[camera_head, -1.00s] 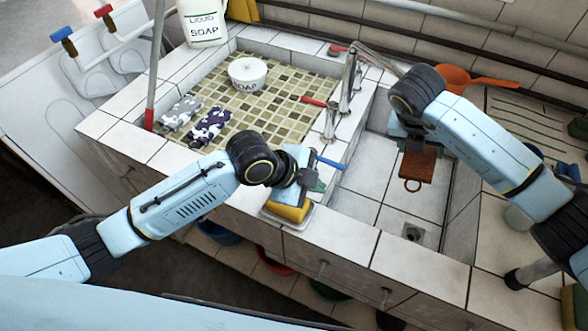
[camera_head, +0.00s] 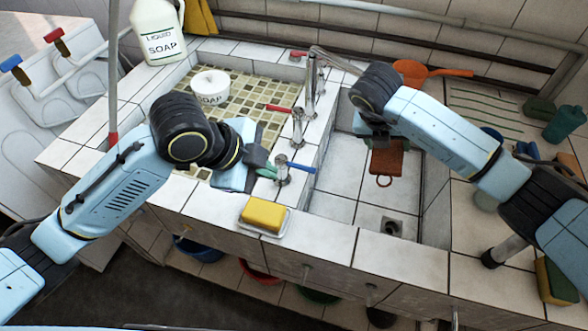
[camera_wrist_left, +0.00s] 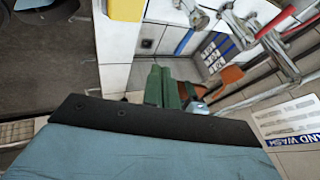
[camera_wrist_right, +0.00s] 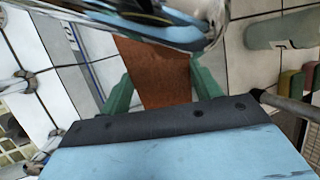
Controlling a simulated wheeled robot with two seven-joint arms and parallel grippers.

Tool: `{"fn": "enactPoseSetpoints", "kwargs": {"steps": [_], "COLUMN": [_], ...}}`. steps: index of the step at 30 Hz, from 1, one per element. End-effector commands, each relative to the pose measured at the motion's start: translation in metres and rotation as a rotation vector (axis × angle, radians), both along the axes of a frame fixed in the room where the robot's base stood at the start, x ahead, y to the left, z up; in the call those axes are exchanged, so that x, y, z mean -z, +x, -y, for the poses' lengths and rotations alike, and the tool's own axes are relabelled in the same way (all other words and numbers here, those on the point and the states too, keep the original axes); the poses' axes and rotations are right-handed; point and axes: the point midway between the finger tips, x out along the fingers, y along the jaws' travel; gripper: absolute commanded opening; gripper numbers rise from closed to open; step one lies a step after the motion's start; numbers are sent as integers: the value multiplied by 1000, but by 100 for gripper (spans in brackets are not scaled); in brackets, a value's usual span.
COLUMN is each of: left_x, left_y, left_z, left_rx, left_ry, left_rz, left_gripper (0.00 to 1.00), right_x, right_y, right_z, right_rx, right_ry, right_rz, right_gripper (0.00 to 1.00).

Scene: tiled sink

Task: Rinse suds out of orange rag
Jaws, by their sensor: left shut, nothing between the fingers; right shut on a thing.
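The orange-brown rag (camera_head: 386,161), with a ring at its lower end, hangs over the right, white-tiled basin (camera_head: 345,180). My right gripper (camera_head: 386,140) is shut on its upper part. In the right wrist view the rag (camera_wrist_right: 155,75) shows between the green fingers. My left gripper (camera_head: 270,172) is shut and empty beside the tap with the blue handle (camera_head: 302,167); whether it touches the tap is unclear. Its green fingers (camera_wrist_left: 163,88) show close together in the left wrist view. A red-handled tap (camera_head: 298,122) stands behind. I cannot make out suds or running water.
A yellow sponge (camera_head: 264,214) lies in a dish (camera_head: 285,222) on the front ledge. The left basin holds a white soap tub (camera_head: 210,87). A liquid soap jug (camera_head: 158,35) stands behind. An orange ladle (camera_head: 415,73) lies at the back right.

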Motion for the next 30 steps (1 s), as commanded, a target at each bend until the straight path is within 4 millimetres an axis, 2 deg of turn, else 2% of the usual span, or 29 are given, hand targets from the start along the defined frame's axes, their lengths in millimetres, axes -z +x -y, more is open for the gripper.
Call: {"fn": "enactPoseSetpoints", "kwargs": {"steps": [14, 21, 30], "left_x": [81, 84, 85], "left_y": [28, 56, 65], "left_z": [45, 53, 55], "left_rx": [0, 0, 1], "left_ry": [0, 0, -1], "left_rz": [-5, -1, 0], "left_gripper": [0, 0, 0], "right_x": [0, 0, 0], "right_y": [0, 0, 0], "right_z": [0, 0, 0], "right_rx": [0, 0, 0], "right_ry": [0, 0, 0], "right_rz": [0, 0, 0], "right_gripper": [40, 40, 40]}}
